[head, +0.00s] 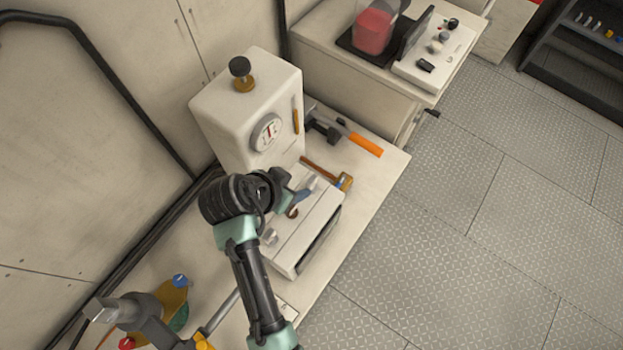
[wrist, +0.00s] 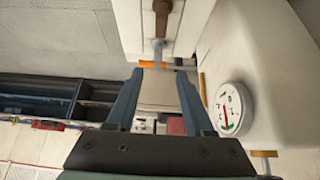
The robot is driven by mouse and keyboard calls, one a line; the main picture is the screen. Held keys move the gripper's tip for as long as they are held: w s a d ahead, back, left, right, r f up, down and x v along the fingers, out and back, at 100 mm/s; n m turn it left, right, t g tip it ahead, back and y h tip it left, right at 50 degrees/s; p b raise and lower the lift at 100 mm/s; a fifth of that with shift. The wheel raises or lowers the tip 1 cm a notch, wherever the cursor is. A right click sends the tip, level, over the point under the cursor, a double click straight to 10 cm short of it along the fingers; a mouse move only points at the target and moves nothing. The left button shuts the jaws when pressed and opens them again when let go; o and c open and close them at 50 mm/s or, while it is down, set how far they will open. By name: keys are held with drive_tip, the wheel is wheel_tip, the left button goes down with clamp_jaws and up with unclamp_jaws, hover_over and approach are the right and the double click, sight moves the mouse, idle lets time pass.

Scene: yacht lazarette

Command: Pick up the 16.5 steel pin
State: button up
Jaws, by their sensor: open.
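Several short upright pins stand on the white ledge (head: 308,228) of a press-like machine with a dial. A grey steel pin (head: 270,237) stands at the near end, a brown pin (head: 292,212) in the middle, and a grey one (head: 311,183) at the far end, partly by my fingers. No size marking is legible, so I cannot tell which is 16.5. My gripper (head: 296,188) is open and empty above the ledge. In the wrist view, my blue fingers (wrist: 160,78) are spread, with a steel pin (wrist: 158,48) and brown pin (wrist: 162,18) beyond their tips.
The white machine body (head: 245,105) with its dial (head: 267,132) rises close beside my gripper. A hammer with an orange handle (head: 362,144) and another wooden-handled tool (head: 343,182) lie behind. Clamp-like tools (head: 150,310) lie front left. The floor at right is clear.

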sight(310, 182)
drive_tip(key=x, duration=0.4)
drive_tip(key=shift+w+d+f+p, duration=0.1)
drive_tip(key=shift+w+f+p, duration=0.1)
drive_tip(key=shift+f+p, duration=0.15)
drive_tip(key=shift+d+r+p+x, duration=0.15)
drive_tip(key=shift+p+x, duration=0.25)
drive_tip(key=shift+x, duration=0.55)
drive_tip(key=shift+d+r+p+x, duration=0.1)
drive_tip(key=shift+d+p+x, duration=0.25)
drive_tip(key=shift+x, duration=1.4)
drive_tip(key=shift+a, duration=0.15)
drive_tip(key=shift+c, duration=0.3)
clamp_jaws()
